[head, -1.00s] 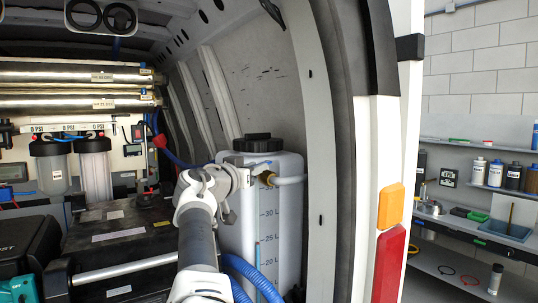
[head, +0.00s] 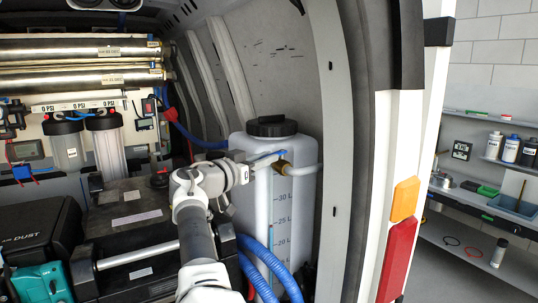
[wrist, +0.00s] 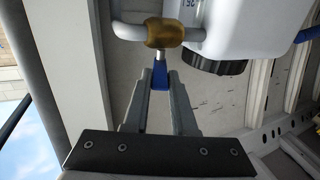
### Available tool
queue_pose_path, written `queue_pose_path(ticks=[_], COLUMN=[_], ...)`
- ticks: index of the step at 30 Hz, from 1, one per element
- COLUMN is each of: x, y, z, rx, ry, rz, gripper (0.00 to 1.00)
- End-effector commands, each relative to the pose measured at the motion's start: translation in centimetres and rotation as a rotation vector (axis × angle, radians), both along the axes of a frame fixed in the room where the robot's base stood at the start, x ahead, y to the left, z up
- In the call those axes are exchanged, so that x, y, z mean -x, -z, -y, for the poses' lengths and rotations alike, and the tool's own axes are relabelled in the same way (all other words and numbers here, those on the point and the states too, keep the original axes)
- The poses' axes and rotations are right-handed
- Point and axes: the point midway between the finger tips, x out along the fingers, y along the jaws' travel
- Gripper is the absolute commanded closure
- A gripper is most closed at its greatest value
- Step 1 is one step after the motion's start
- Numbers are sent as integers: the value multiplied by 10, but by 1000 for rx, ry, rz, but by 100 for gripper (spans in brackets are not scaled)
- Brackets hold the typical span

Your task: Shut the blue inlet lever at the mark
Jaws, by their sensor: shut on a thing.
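The blue inlet lever (wrist: 160,74) sits between my gripper's fingertips (wrist: 160,80) in the wrist view, and the jaws are shut on it. The lever runs from a brass valve (wrist: 165,32) back between the fingers. The valve is on a pale pipe beside the white tank (wrist: 262,28). In the head view, my gripper (head: 264,161) reaches the brass valve (head: 283,164) at the front of the tank (head: 305,195), with a bit of blue lever (head: 269,154) showing. The fingers hide much of the lever. I cannot make out the mark.
The tank has a black cap (head: 271,126) and a litre scale. Blue hoses (head: 268,262) hang below my arm. Black cases (head: 125,215) and filter housings (head: 108,145) are to the left. The van's door pillar (head: 335,150) is close on the right.

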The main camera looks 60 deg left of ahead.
Motion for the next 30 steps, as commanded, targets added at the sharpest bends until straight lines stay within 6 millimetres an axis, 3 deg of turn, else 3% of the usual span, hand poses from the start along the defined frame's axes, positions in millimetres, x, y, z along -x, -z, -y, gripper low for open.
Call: queue_pose_path(ticks=[9, 10, 15, 30], x=[0, 0, 0, -2], y=[0, 0, 0, 1], z=[0, 0, 0, 2], rx=[-1, -1, 0, 0], ry=[0, 0, 0, 2], rz=[-1, -1, -1, 0], gripper=[100, 73, 45, 45])
